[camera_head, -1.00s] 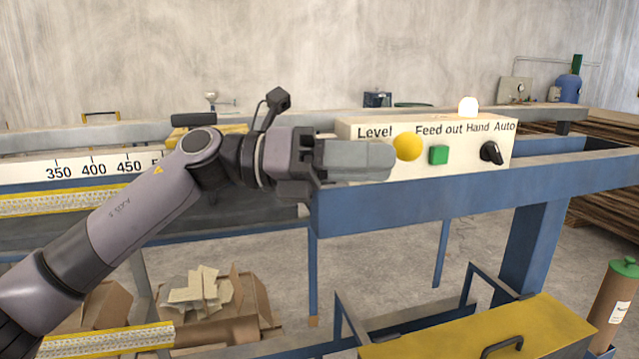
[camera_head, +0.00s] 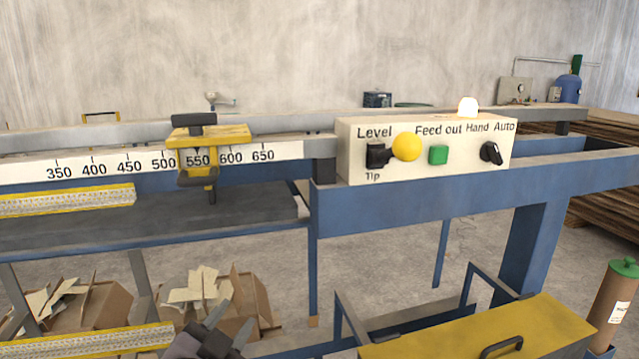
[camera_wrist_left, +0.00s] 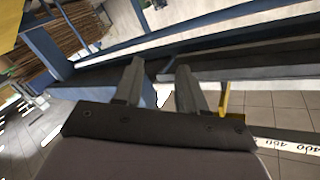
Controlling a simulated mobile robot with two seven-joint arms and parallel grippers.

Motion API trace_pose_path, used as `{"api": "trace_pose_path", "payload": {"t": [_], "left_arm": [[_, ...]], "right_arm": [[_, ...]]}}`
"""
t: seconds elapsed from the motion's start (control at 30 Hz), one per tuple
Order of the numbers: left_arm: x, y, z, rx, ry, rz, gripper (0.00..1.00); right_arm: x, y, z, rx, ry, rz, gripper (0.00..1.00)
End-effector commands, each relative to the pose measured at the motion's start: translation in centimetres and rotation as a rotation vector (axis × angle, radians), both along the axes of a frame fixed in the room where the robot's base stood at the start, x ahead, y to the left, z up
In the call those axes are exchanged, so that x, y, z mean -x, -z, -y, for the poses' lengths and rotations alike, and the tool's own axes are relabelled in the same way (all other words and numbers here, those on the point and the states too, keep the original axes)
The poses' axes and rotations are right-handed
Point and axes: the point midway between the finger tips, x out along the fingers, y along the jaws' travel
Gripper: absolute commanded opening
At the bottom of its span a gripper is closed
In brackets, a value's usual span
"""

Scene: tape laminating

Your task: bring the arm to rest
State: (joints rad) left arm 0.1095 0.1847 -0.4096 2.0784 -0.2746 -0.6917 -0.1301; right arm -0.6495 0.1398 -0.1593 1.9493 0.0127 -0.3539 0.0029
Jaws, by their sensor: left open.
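My left gripper (camera_wrist_left: 158,88) shows in the left wrist view with its two fingers apart and nothing between them. The control box (camera_head: 348,170) stands clear of my arm, with a black Level/Tip switch (camera_head: 377,156), a yellow knob (camera_head: 406,147), a green button (camera_head: 438,155) and a black Hand/Auto switch (camera_head: 491,152). My right gripper is not in view.
A yellow clamp (camera_head: 233,135) sits on the ruler (camera_head: 115,163) near 550. Blue machine beams (camera_head: 420,204) run below the box. Cardboard boxes (camera_head: 100,303) lie underneath at the left. A yellow lid (camera_head: 480,335) and a brown bottle (camera_head: 612,305) are at the lower right.

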Motion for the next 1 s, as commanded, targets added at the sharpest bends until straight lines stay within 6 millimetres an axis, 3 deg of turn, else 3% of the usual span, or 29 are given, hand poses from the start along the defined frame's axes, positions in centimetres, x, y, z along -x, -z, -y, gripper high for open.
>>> {"api": "trace_pose_path", "payload": {"t": [0.03,0.1,0.3,0.5,0.73,1.0], "left_arm": [[1.7,2.6,-1.2,0.038,-0.039,-0.110,0.40],[4.1,6.0,-2.8,0.080,-0.096,-0.264,0.40],[12.8,13.5,-6.4,0.174,-0.243,-0.667,0.40],[20.4,17.0,-8.3,0.216,-0.344,-0.946,0.40],[27.9,18.7,-9.7,0.238,-0.433,-1.197,0.40],[25.0,21.3,-8.9,0.277,-0.379,-1.070,0.40]], "right_arm": [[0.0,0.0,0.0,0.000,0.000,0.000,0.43],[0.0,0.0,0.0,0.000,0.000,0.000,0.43],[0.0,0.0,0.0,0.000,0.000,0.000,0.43],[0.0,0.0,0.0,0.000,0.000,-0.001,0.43],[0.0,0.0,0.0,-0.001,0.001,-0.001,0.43],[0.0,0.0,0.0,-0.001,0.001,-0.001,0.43]]}}
